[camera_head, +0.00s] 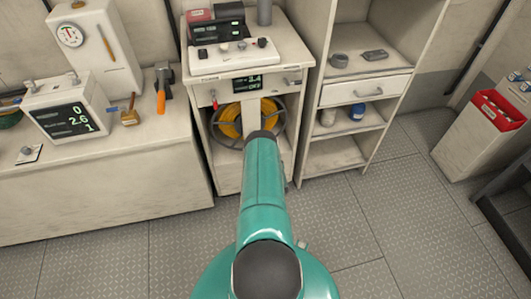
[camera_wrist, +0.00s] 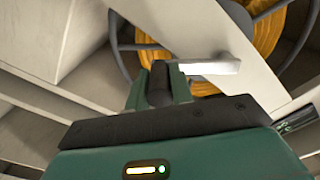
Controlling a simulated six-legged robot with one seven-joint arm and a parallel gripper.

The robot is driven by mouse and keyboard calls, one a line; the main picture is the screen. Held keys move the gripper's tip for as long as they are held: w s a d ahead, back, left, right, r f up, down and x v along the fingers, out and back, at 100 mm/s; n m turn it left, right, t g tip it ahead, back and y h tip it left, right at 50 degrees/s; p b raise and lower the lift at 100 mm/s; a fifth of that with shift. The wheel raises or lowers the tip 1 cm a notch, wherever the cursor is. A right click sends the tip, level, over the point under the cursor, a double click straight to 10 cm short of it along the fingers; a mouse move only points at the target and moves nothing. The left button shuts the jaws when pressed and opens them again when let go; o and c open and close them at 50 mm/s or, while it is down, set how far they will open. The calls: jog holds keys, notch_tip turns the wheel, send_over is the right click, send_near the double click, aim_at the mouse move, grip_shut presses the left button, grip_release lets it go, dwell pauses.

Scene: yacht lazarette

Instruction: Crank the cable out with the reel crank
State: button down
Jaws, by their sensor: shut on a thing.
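The reel (camera_head: 278,112) stands in the cabinet's open bay, with yellow-orange cable (camera_head: 228,130) wound on it. My arm hides part of the reel and all of my gripper in the head view. In the wrist view, the orange cable (camera_wrist: 180,22) and dark spokes show behind a pale diagonal panel. My gripper (camera_wrist: 166,72) is shut on the reel crank (camera_wrist: 212,67), whose light metal bar reaches right from the fingertips.
A cabinet display (camera_head: 247,83) with green figures sits above the reel. A workbench (camera_head: 100,165) with a scale and tools is at left. Open shelves (camera_head: 335,153) stand close at right. A bin with a red tray (camera_head: 498,110) is at far right. The floor (camera_head: 385,225) at right is clear.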

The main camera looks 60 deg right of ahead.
jog(key=shift+s+d+r, duration=0.1)
jog(key=shift+s, duration=0.05)
dwell(0.3)
jog(key=c, duration=1.2)
grip_release()
jog(key=shift+c, duration=0.2)
jog(key=v, duration=1.4)
